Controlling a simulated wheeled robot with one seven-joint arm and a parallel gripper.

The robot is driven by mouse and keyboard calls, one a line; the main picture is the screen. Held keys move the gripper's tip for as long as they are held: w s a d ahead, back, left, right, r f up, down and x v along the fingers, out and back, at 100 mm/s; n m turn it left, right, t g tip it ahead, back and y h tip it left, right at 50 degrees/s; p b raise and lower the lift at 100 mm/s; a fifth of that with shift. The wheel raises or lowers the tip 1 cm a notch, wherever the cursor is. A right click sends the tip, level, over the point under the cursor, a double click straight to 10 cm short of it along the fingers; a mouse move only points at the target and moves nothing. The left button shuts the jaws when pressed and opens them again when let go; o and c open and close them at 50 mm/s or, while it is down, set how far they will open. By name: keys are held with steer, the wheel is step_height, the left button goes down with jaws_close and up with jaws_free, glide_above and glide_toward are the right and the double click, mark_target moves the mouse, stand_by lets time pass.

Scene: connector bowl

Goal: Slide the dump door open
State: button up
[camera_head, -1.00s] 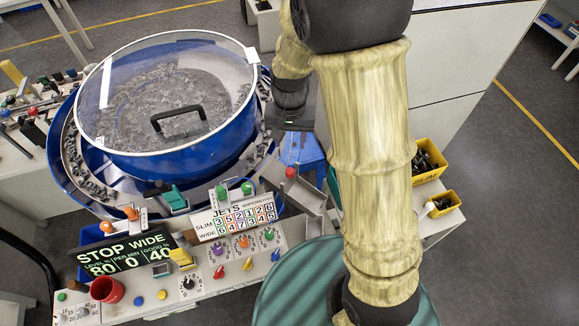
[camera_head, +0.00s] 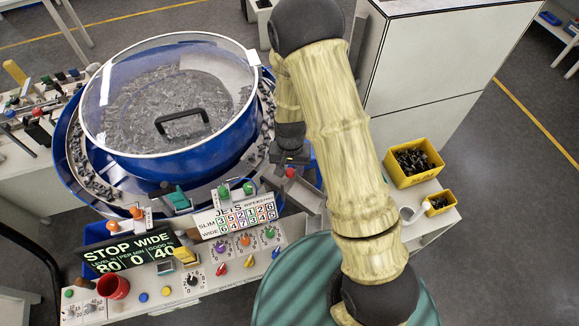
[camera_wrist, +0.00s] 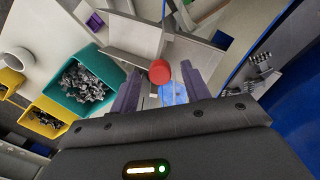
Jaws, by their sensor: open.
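A red knob (camera_wrist: 160,72) shows in the wrist view, on grey sheet-metal parts (camera_wrist: 140,40) that look like the dump door and its chute. The door's exact edges are hard to tell from the plates around it. My gripper (camera_wrist: 162,80) is open, with one dark finger on each side of the knob. The knob appears between the fingertips; whether they touch it cannot be told. In the head view my gripper (camera_head: 290,157) is at the right edge of the blue bowl (camera_head: 170,160), above the grey chute, and hides part of it.
A teal bin (camera_wrist: 107,57) of grey parts and a yellow bin (camera_wrist: 38,142) lie left of my gripper in the wrist view. The bowl's wall (camera_wrist: 290,120) is close on the right. In the head view, a control panel (camera_head: 215,268) with knobs is in front, and yellow bins (camera_head: 399,178) stand right.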

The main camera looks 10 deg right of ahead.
steer(key=shift+f, duration=0.25)
jaws_close()
steer(key=shift+r+p, duration=1.05)
steer(key=shift+r, duration=1)
jaws_free()
steer(key=shift+f, duration=0.1)
